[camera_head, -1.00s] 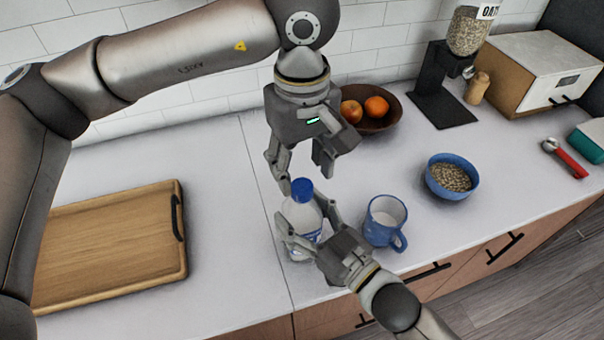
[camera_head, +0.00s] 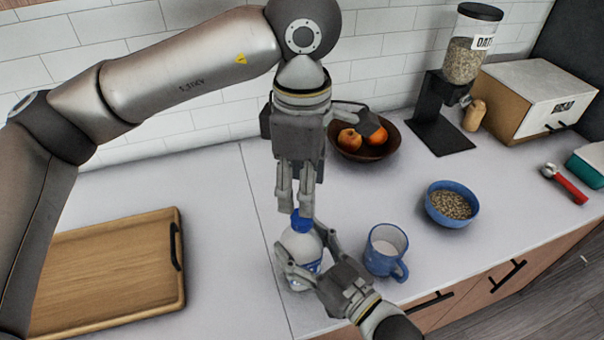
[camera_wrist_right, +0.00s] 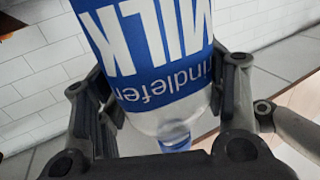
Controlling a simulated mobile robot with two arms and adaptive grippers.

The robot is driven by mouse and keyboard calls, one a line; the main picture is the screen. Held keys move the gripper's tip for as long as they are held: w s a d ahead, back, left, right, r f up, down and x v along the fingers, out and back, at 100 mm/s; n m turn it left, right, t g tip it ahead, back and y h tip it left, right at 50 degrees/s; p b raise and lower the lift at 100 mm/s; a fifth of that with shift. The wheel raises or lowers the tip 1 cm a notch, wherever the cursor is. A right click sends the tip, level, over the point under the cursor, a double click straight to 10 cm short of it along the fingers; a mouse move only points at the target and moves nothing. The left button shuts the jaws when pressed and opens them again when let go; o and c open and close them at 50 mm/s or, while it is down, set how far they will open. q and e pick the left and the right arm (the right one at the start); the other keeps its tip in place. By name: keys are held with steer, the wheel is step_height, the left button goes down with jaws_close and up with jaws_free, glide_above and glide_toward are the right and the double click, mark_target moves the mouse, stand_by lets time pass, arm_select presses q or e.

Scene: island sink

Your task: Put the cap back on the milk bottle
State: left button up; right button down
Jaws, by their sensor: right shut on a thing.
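The milk bottle (camera_head: 300,248) is white with a blue label and stands upright on the counter. A blue cap (camera_head: 302,221) shows at its top; the frames do not settle whether it is seated. My right gripper (camera_head: 299,271) is shut on the bottle's body, a finger on each side. The right wrist view shows the bottle's label (camera_wrist_right: 150,50) between its fingers. My left gripper (camera_head: 296,208) points straight down over the bottle, its fingertips at the cap. Whether those fingers grip the cap is unclear.
A blue mug (camera_head: 386,262) stands close to the right of the bottle. A cutting board (camera_head: 110,265) lies left. Counter between board and bottle is clear.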

arm_select(q)
steer(key=n, duration=0.3)
steer(key=r+n, duration=0.1)
steer(key=n, duration=0.2)
steer(key=shift+r, duration=0.2)
steer(key=shift+f, duration=0.1)
steer(key=shift+f, duration=3.95)
steer(key=shift+c, duration=0.4)
steer(key=c, duration=1)
steer(key=o, duration=1.2)
steer(key=shift+r, duration=0.15)
step_height(320, 180, up, 12)
steer(key=shift+f, duration=0.1)
